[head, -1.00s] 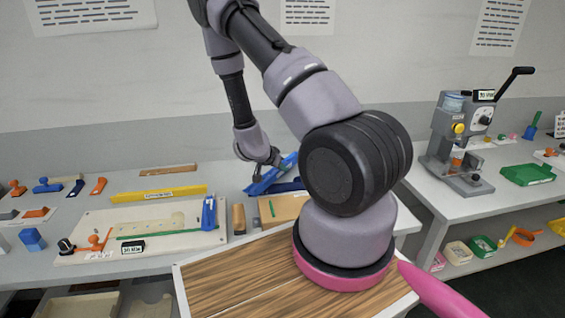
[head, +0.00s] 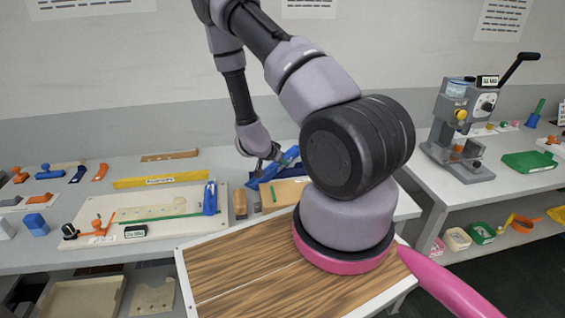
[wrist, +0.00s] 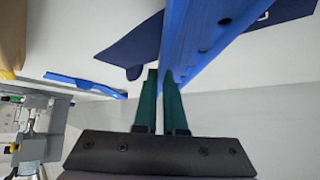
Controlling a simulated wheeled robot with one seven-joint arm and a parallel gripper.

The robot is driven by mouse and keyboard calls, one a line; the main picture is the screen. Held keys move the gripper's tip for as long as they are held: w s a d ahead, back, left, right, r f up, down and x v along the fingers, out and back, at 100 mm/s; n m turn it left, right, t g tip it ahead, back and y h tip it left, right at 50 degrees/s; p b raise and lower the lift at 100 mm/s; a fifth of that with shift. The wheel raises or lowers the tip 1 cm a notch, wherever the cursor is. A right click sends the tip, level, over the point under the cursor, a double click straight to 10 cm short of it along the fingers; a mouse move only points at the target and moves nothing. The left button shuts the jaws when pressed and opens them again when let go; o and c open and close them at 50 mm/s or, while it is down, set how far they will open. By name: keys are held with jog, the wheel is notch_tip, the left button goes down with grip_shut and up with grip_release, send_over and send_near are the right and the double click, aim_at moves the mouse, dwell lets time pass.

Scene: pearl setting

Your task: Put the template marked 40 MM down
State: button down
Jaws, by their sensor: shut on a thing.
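My gripper (head: 272,163) hangs over the back part of the left table, partly hidden by its own wrist. It is shut on a long bright blue template (head: 290,155), which sits tilted in the jaws. In the wrist view the template (wrist: 195,35) runs up and away from between the green fingertips (wrist: 166,75). A dark blue flat piece (wrist: 130,45) lies behind it on the white surface; the two overlap in view, and I cannot tell whether they touch. No 40 MM mark is readable on the held template.
A cream board (head: 165,205) with a green strip and a small dark label stands left of the gripper. A yellow bar (head: 160,180) lies behind it. A tan block (head: 285,195) lies just in front of the gripper. A grey press (head: 460,130) stands on the right table.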

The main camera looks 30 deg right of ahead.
jog(key=shift+f, duration=0.25)
jog(key=c, duration=0.9)
grip_release()
